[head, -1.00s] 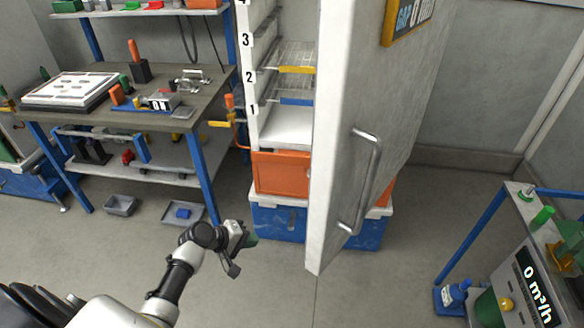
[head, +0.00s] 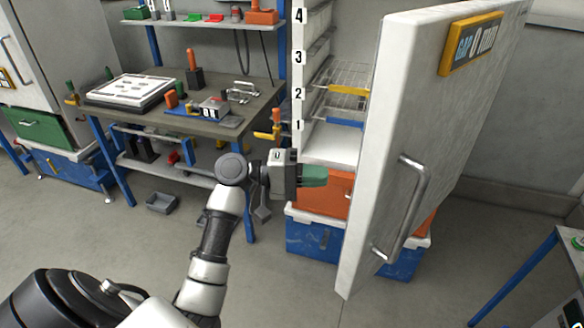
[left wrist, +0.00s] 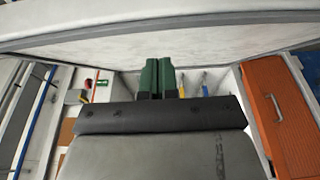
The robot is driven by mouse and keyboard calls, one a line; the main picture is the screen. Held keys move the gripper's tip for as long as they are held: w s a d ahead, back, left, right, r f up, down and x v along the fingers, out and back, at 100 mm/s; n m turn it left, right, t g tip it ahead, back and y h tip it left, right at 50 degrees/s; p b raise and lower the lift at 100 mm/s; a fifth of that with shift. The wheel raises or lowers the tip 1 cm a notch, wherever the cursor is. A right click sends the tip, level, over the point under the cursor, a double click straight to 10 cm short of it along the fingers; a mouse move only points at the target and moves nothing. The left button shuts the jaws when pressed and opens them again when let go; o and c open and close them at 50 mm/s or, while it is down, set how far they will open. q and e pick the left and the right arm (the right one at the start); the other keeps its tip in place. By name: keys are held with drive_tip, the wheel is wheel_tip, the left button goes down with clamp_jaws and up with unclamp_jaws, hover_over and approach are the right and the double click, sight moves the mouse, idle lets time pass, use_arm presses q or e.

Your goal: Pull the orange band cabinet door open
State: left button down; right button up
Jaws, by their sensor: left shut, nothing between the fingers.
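The white cabinet door (head: 440,120) stands swung open to the right, with its grey bar handle (head: 405,210) on the face toward me. The cabinet's orange band (head: 322,198) lies below the shelves, partly hidden by my gripper and the door. It also shows at the right of the left wrist view (left wrist: 280,110). My left gripper (head: 322,176) is shut and empty, its green fingertips in front of the orange band, left of the door. In the left wrist view the fingertips (left wrist: 157,78) point at a broad white panel, apparently the door. I cannot tell whether they touch it.
Wire shelves (head: 345,90) show inside the cabinet, above a blue base (head: 310,238). A workbench (head: 215,125) with tools stands left of the cabinet. A grey bin (head: 162,203) sits on the floor. The floor in front of the door is clear.

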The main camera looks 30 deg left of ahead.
use_arm(q)
drive_tip(key=d+p, duration=0.1)
drive_tip(key=d, duration=0.4)
drive_tip(key=shift+s+p, duration=0.1)
drive_tip(key=shift+p, duration=0.3)
drive_tip(key=shift+f, duration=0.1)
